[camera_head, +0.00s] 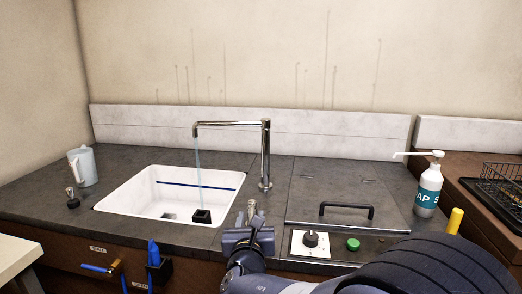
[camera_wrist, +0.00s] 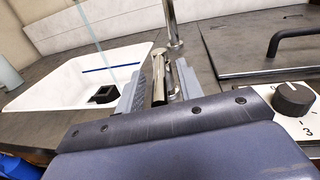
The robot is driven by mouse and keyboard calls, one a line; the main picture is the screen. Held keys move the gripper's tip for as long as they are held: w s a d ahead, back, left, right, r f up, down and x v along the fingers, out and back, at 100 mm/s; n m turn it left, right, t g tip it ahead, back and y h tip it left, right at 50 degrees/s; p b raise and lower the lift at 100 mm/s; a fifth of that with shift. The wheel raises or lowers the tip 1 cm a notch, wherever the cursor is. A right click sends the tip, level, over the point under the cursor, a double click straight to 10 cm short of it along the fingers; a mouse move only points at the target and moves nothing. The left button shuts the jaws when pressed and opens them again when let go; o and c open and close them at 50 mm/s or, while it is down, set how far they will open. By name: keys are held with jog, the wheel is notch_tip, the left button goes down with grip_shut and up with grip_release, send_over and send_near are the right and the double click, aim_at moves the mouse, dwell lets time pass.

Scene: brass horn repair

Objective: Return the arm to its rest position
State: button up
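My gripper (camera_head: 250,236) is low over the front of the counter, between the sink and the hob panel. In the wrist view its two fingers (camera_wrist: 162,88) stand apart. A shiny metal lever-like piece (camera_wrist: 160,78) shows between them, closer to the left finger. Some space appears on its right side, and I cannot tell whether either finger touches it. The piece also shows just above the gripper in the head view (camera_head: 252,210). The tall chrome tap (camera_head: 266,150) stands behind, and water runs from its spout into the white sink (camera_head: 130,193).
A small black block (camera_head: 201,217) is in the sink under the stream. A mug (camera_head: 82,166) stands left. To the right are a closed lid with a black handle (camera_head: 347,211), a knob (camera_head: 310,239), a green button (camera_head: 353,244) and a soap bottle (camera_head: 428,190).

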jog(key=s, duration=1.1)
jog(key=w, duration=1.1)
jog(key=shift+w, duration=0.35)
jog(key=shift+a+r+h+p, duration=0.15)
jog(key=shift+r+h+p, duration=0.15)
jog(key=shift+p, duration=0.65)
jog(key=shift+s+a+f+m+h, duration=0.1)
jog(key=shift+a+m+h, duration=0.15)
jog(key=shift+m+h, duration=0.05)
jog(key=shift+f+m+h+p, duration=0.1)
jog(key=shift+m+h+p, duration=0.2)
jog(key=shift+h+p, duration=0.2)
jog(key=shift+a, duration=0.1)
jog(key=shift+f, duration=0.15)
